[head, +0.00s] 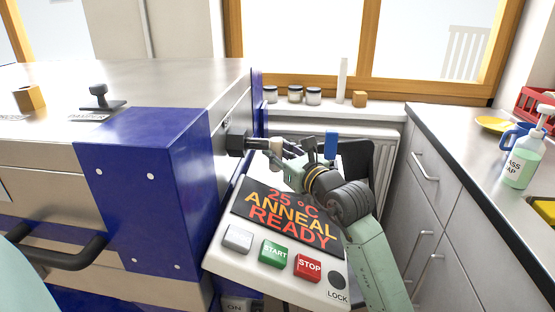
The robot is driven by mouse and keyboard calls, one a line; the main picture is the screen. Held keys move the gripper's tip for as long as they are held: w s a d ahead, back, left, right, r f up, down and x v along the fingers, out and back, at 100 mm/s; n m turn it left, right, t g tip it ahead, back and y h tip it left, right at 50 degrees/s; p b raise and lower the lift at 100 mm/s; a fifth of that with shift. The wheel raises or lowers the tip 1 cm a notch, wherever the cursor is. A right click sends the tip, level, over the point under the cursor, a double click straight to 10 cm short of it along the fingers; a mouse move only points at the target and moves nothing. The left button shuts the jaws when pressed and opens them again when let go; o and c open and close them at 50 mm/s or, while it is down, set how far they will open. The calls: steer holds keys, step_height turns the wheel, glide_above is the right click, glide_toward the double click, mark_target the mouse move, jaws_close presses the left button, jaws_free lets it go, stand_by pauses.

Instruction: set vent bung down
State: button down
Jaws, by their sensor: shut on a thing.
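My gripper (283,154) is at the kiln's right side, above the control panel, pointing left. I cannot tell whether that block belongs to the bung or the kiln. The fingertips are small and partly hidden.
The kiln (142,185) fills the left, with a black knob (99,96) and tan block (29,98) on top. The control panel (285,230) reads "25 °C ANNEAL READY". The windowsill (385,107) holds jars; a counter (470,170) stands right.

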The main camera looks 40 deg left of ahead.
steer(key=shift+f, duration=1.15)
steer(key=shift+f, duration=0.2)
steer(key=c, duration=1.3)
jaws_free()
steer(key=shift+r, duration=0.1)
steer(key=shift+d+r, duration=0.1)
steer(key=shift+d, duration=0.1)
steer(key=b+v, duration=0.3)
steer(key=v, duration=0.8)
steer(key=shift+s+d, duration=0.15)
steer(key=shift+d, duration=0.15)
